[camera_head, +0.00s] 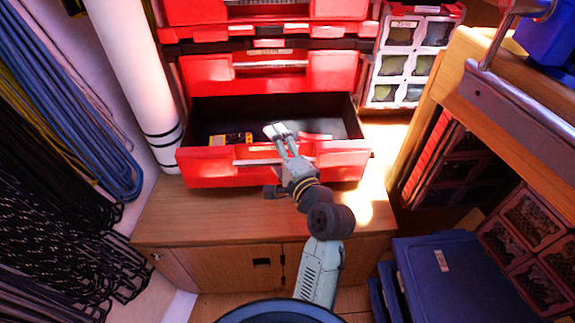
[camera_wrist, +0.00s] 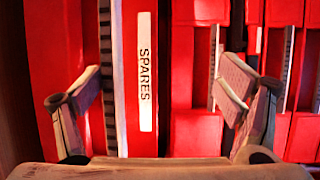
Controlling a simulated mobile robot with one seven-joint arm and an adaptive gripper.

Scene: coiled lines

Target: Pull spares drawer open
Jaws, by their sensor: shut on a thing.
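The spares drawer (camera_head: 222,170) is the lowest red drawer in the head view, standing well out from its cabinet so its dark inside shows. A yellow and black item (camera_head: 231,139) lies inside it at the left. In the wrist view, my gripper (camera_wrist: 160,95) has a finger on either side of the label strip reading SPARES (camera_wrist: 145,72). The exact contact of the fingertips is hard to see.
More red drawers (camera_head: 208,73) are above, closed. A wooden cabinet top (camera_head: 165,215) lies below the drawer. A white pipe (camera_head: 125,60) stands at left beside coiled lines (camera_head: 70,90). A wooden bench (camera_head: 490,75) and blue bins (camera_head: 450,280) are at right.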

